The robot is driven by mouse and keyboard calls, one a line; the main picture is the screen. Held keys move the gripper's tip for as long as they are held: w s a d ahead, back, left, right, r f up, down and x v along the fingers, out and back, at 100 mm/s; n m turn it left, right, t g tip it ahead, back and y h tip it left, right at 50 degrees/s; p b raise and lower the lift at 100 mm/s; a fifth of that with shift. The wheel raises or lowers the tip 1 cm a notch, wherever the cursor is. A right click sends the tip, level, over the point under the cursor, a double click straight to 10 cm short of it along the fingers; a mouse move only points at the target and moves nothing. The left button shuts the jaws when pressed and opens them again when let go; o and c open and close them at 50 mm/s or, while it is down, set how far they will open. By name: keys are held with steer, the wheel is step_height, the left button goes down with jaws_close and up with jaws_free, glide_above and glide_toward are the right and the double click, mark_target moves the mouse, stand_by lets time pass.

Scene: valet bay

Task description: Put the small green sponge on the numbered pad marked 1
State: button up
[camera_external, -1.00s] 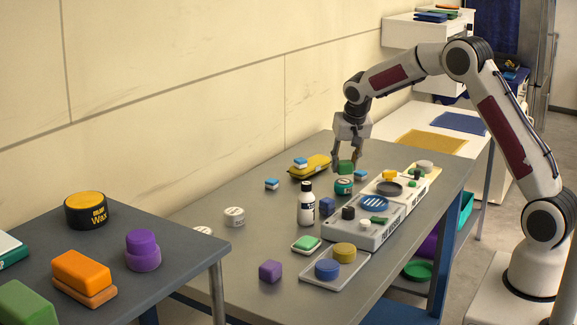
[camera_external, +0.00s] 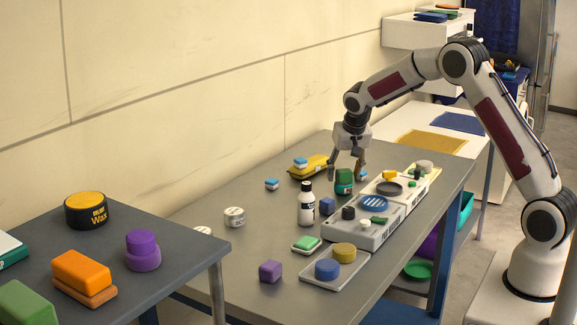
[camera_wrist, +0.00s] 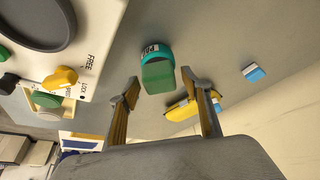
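A small dark-green block, likely the small green sponge (camera_external: 344,175), rests on top of a teal round tin (camera_external: 343,189). Both also show in the wrist view, the green block (camera_wrist: 158,77) in front of the tin (camera_wrist: 157,56). My gripper (camera_external: 347,175) is open above and around the block, a finger on each side. In the wrist view my gripper (camera_wrist: 166,95) has its fingers wide apart, with visible gaps to the block. I cannot make out a pad marked 1.
A grey console (camera_external: 363,233) with knobs stands right of the tin. A white bottle (camera_external: 306,205) stands to its left. A yellow sponge-like piece (camera_external: 316,165) lies behind, bearing a blue-and-white block (camera_external: 300,162). A tray (camera_external: 335,279) holds blue and yellow round pieces. The table's left middle is fairly clear.

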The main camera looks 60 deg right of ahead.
steer(key=shift+r, duration=0.1)
steer(key=v, duration=1.2)
steer(key=shift+r, duration=0.1)
stand_by(0.8)
steer(key=s+a+r+n, duration=0.1)
steer(key=s+a+r, duration=0.25)
steer(key=s, duration=0.25)
steer(key=s+a+r+n+t+y, duration=0.1)
steer(key=s+a+r+n, duration=0.1)
steer(key=s+a+r, duration=0.3)
steer(key=s+a+r+n, duration=0.1)
steer(key=s+a, duration=0.2)
steer(key=s, duration=0.4)
steer(key=s+a+f+n+y, duration=0.1)
steer(key=s+a+f+n, duration=0.1)
steer(key=s, duration=0.7)
steer(key=s+a+f+n+t+y, duration=0.1)
steer(key=s+a+f+n, duration=0.1)
steer(key=s+a, duration=0.3)
steer(key=s+n, duration=0.1)
steer(key=s, duration=0.3)
steer(key=shift+s+f, duration=0.4)
